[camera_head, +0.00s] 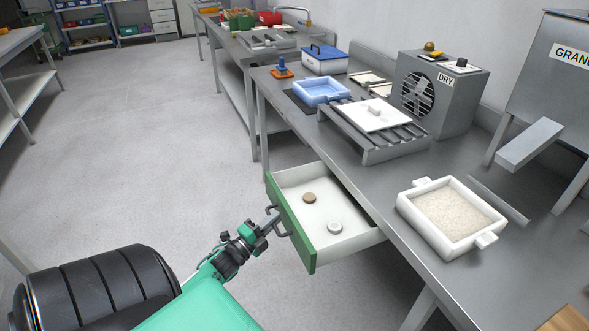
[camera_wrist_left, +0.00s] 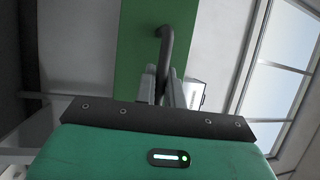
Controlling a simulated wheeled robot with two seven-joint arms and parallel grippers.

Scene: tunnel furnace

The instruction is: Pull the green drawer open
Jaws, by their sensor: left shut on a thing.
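The green drawer (camera_head: 292,222) stands pulled out from under the steel bench, with its white inside showing in the head view. A brown disc (camera_head: 309,197) and a light grey disc (camera_head: 334,227) lie in it. My left gripper (camera_head: 272,222) is shut on the dark drawer handle (camera_head: 284,233) at the green front. In the left wrist view the green front (camera_wrist_left: 148,40) fills the upper middle, and the handle (camera_wrist_left: 166,45) runs down between the fingers (camera_wrist_left: 161,85). My right gripper is not in view.
The steel bench (camera_head: 380,190) carries a slatted rack (camera_head: 385,140), a grey DRY unit (camera_head: 440,90), a blue tray (camera_head: 321,91) and a white tray of granules (camera_head: 450,215). The floor (camera_head: 170,150) left of the drawer is clear.

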